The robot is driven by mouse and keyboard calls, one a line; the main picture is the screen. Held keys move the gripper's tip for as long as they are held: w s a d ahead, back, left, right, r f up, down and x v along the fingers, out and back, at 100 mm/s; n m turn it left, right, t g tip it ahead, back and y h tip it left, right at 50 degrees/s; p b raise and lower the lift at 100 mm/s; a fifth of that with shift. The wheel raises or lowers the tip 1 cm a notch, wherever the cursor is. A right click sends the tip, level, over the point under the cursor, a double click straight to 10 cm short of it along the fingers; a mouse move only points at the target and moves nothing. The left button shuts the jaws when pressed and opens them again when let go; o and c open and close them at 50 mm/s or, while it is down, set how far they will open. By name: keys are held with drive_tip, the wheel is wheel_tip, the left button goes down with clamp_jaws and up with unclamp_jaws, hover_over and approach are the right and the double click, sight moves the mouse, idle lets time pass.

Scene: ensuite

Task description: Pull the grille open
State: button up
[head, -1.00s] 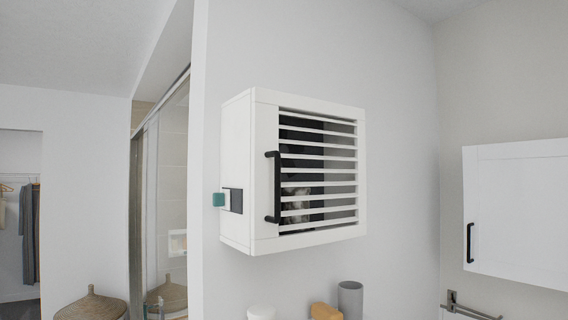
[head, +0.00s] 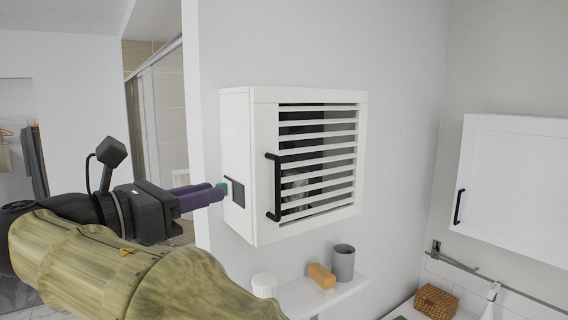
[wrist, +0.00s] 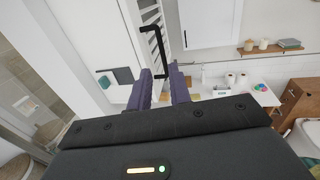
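The grille (head: 318,130) is a white slatted door on the front of a white wall cabinet (head: 236,125), and it looks shut. Its black bar handle (head: 275,186) is upright on the left of the door; it also shows in the wrist view (wrist: 160,47).
A shelf (head: 335,297) below the cabinet holds a grey cup (head: 343,262), an orange-brown block (head: 321,276) and a white jar (head: 264,285). Another white cabinet (head: 515,185) hangs to the right. The space in front of the grille looks clear.

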drive_tip(key=shift+w+f, duration=0.1)
drive_tip(key=shift+w, duration=0.1)
drive_tip(key=shift+d, duration=0.1)
drive_tip(key=p, duration=0.6)
approach(285, 174)
drive_tip(key=w+d, duration=0.1)
drive_tip(key=d, duration=0.1)
drive_tip(key=d+r, duration=0.1)
drive_tip(key=d, duration=0.1)
drive_tip(key=w+d, duration=0.1)
drive_tip(key=d, duration=0.1)
drive_tip(key=shift+w+d+r, duration=0.2)
drive_tip(key=shift+w+d, duration=0.1)
drive_tip(key=shift+w, duration=0.1)
drive_tip(key=shift+w+d+f, duration=0.1)
drive_tip(key=shift+w+d, duration=0.1)
drive_tip(key=shift+w, duration=0.05)
clamp_jaws()
